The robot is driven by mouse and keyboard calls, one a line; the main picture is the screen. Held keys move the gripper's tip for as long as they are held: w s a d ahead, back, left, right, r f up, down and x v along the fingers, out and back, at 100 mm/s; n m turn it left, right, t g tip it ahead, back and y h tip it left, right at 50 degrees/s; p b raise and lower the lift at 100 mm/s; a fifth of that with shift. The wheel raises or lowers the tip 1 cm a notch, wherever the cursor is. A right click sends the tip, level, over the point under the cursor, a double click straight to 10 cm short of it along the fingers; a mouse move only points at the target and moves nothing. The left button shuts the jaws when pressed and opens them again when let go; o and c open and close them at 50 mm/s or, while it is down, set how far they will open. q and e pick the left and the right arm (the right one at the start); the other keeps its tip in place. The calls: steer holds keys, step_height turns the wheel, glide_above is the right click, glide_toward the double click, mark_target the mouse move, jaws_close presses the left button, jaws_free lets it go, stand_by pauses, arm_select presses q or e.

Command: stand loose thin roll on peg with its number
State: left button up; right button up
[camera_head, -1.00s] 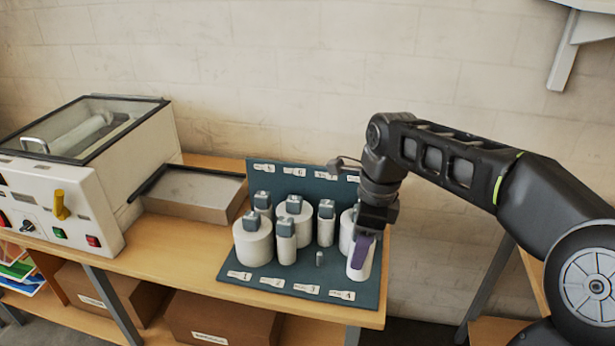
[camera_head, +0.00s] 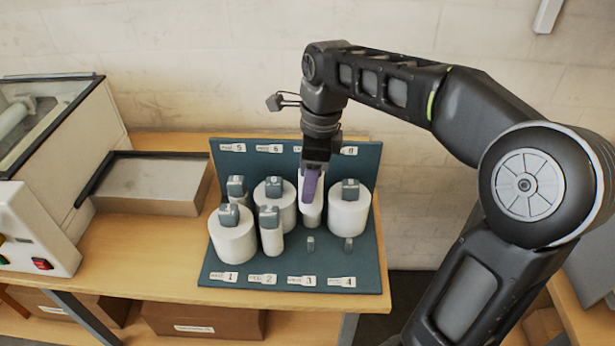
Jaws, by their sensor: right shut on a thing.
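My right gripper (camera_head: 311,186), with a purple finger showing, is shut on a white thin roll (camera_head: 312,213). The roll is upright, and its lower end shows just behind and above the bare peg at number 3 (camera_head: 310,244) in the picture. Another bare peg stands at number 4 (camera_head: 348,244). The dark teal board (camera_head: 222,279) carries number tags. A thin roll (camera_head: 271,237) stands at number 2, and another thin roll (camera_head: 237,190) stands at the back left. The back place behind the held roll is hidden. My left gripper is not in view.
Wide rolls stand at number 1 (camera_head: 232,243), back middle (camera_head: 275,205) and back right (camera_head: 348,213), close around the held roll. A grey tray (camera_head: 150,185) and the laminator (camera_head: 55,170) are to the left. The board's upright back panel (camera_head: 240,165) rises behind.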

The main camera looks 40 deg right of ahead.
steer(key=shift+f, duration=0.1)
steer(key=shift+f, duration=1.25)
steer(key=b, duration=0.5)
glide_above(309, 239)
step_height(309, 239, down, 8)
steer(key=shift+r, duration=0.15)
steer(key=shift+f+b, duration=0.55)
steer(key=shift+f, duration=0.4)
steer(key=shift+f, duration=0.25)
steer(key=shift+f+b, duration=0.9)
steer(key=shift+f, duration=0.5)
